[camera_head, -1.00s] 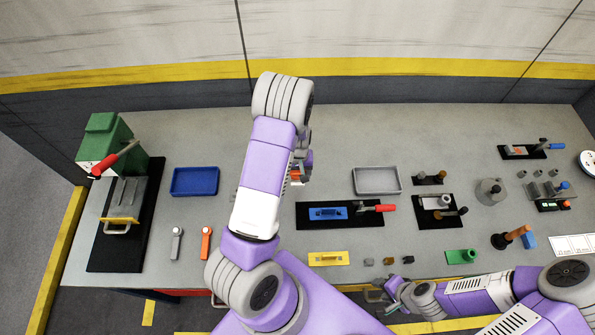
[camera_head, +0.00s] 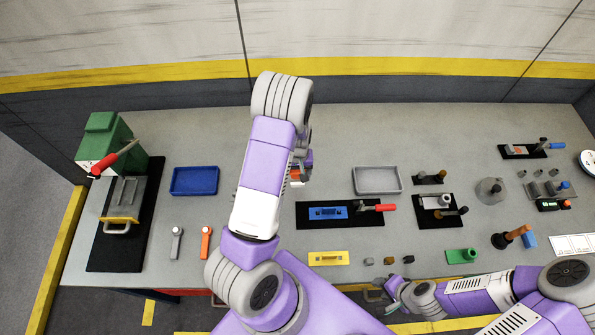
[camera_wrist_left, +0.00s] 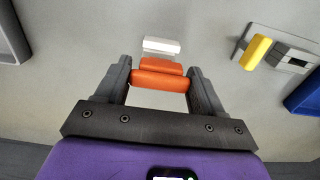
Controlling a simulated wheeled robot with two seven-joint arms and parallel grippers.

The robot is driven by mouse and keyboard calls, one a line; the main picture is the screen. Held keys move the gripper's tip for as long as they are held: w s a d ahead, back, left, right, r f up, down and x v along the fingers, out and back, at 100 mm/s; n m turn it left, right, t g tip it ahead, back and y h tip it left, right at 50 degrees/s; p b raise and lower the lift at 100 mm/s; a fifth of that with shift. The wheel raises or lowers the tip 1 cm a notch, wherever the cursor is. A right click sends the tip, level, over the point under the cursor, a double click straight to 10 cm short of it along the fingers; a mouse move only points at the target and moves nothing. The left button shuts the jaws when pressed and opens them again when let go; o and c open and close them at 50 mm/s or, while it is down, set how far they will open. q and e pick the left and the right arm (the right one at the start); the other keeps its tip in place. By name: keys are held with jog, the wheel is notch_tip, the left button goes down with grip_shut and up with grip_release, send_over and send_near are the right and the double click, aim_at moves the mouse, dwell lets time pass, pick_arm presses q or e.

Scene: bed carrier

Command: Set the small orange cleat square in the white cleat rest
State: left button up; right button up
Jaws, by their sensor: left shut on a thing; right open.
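My left gripper (camera_wrist_left: 161,88) is shut on the small orange cleat (camera_wrist_left: 160,80), which spans between its two fingers. A second orange shape shows just beyond it, and I cannot tell whether it is part of the same piece. The white cleat rest (camera_wrist_left: 161,46) lies on the table just past the orange, in line with the fingers. Any gap in height between cleat and rest is unclear. My right gripper (camera_head: 380,299) is open near the table's front edge.
A blue tray (camera_head: 195,181) lies left of my left arm and a grey tray (camera_head: 377,180) to its right. A black board (camera_head: 340,222) with a blue block and red handle is nearer the front. Bare table surrounds the white rest in the wrist view.

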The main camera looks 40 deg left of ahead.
aim_at(298, 178)
pick_arm(q)
jog(key=shift+f, duration=0.2)
jog(key=shift+f+b, duration=0.35)
jog(key=shift+b, duration=0.1)
jog(key=shift+f+b, duration=0.45)
jog(key=shift+f, duration=0.05)
jog(key=shift+s+d+f+b, duration=0.15)
jog(key=shift+s+f+b, duration=0.05)
jog(key=shift+f+b, duration=0.3)
jog(key=shift+s+f+b, duration=0.15)
jog(key=shift+f+b, duration=0.15)
jog(key=shift+b, duration=0.05)
jog(key=shift+s+f, duration=0.1)
jog(key=shift+s, duration=0.05)
jog(key=shift+s+d+f, duration=0.1)
jog(key=shift+d+f, duration=0.05)
jog(key=shift+d, duration=0.05)
dwell(0.3)
jog(key=shift+w+b, duration=0.4)
jog(key=shift+b, duration=0.05)
dwell(0.7)
